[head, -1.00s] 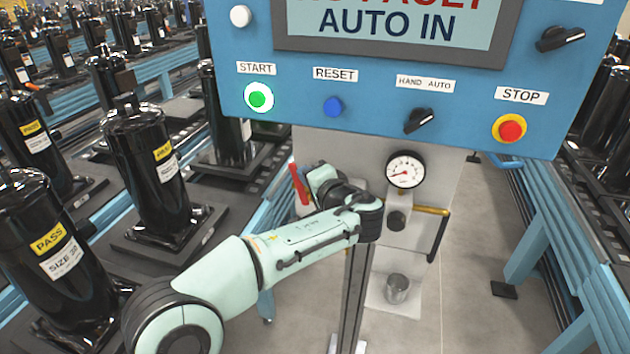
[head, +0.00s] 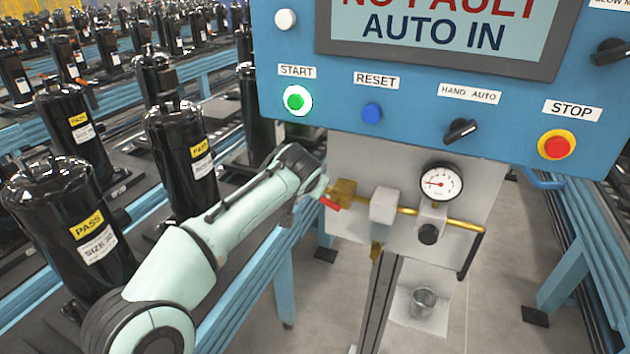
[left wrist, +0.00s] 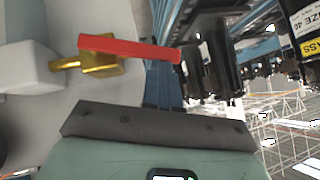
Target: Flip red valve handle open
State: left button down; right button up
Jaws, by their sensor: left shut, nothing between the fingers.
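The red valve handle (head: 331,204) sits on a brass valve (head: 343,189) at the left end of the brass pipe, below the blue control box. In the left wrist view the red handle (left wrist: 130,48) runs sideways from the brass valve body (left wrist: 100,63), roughly in line with the pipe. My left arm comes in from the lower left, and my left gripper (head: 318,185) is beside the valve, close to the handle. Its dark grey end (left wrist: 155,125) lies below the handle in the wrist view. It is shut and empty. My right gripper is out of view.
The blue control box (head: 420,100) overhangs the valve. A pressure gauge (head: 441,183) and black knob (head: 428,234) are right of it. A metal cup (head: 423,300) stands below. Black compressors (head: 75,240) on pallets line the left. The floor in front is open.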

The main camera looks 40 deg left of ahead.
pick_arm(q)
jog(key=f, duration=0.1)
jog(key=a+f+b, duration=0.1)
jog(key=shift+s+a+f, duration=0.2)
jog(key=shift+a+f, duration=0.1)
jog(key=shift+f, duration=0.05)
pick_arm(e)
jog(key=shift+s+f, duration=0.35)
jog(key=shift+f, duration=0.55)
pick_arm(q)
jog(key=shift+f, duration=0.2)
jog(key=s+d+r+p, duration=0.1)
jog(key=s+r+p, duration=0.1)
jog(key=s+r, duration=0.5)
notch_tip(320, 180, up, 5)
jog(key=shift+d+f, duration=0.15)
jog(key=shift+d, duration=0.2)
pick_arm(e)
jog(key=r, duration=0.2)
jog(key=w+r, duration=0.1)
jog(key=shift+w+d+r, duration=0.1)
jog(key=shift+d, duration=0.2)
